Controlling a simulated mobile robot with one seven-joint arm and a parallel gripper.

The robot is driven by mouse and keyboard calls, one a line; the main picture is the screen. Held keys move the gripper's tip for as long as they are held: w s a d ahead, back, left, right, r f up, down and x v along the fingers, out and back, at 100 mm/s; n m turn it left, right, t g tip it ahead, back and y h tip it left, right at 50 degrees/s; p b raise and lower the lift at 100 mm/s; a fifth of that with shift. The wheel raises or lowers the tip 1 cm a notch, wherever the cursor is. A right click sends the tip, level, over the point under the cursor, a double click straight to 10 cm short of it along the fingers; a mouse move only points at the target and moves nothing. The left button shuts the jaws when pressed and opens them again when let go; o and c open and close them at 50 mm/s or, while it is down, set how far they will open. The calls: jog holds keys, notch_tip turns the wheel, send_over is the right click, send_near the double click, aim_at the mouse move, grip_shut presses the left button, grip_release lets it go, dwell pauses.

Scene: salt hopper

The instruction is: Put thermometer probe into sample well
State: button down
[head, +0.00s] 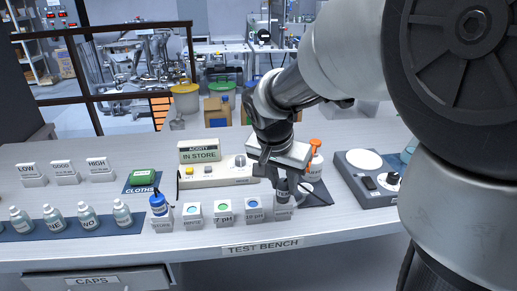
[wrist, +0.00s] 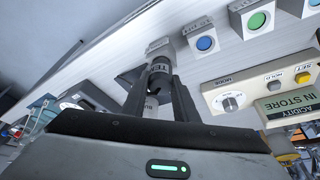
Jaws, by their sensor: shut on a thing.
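My gripper (head: 279,178) is shut on a dark grey cylinder (head: 283,188), which I take to be the thermometer probe. The block also shows beyond the cylinder in the wrist view (wrist: 157,45). The cylinder covers the block's top, so I cannot tell whether its tip is inside.
Blocks with coloured round tops, such as the 7 pH block (head: 224,212), stand to the left. The acidity meter (head: 215,172) is behind them. An orange-capped bottle (head: 315,165) and a stirrer-like unit (head: 370,180) stand to the right. Labelled bottles (head: 55,218) line the far left.

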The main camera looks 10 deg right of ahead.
jog(key=shift+f+b, duration=0.6)
jog(key=shift+f, duration=0.1)
jog(key=c, duration=0.8)
grip_release()
jog(key=shift+c, duration=0.2)
jog(key=shift+r, duration=0.15)
jog(key=shift+p+v, duration=1.65)
jog(key=shift+v, duration=1.3)
jog(key=shift+r, duration=0.1)
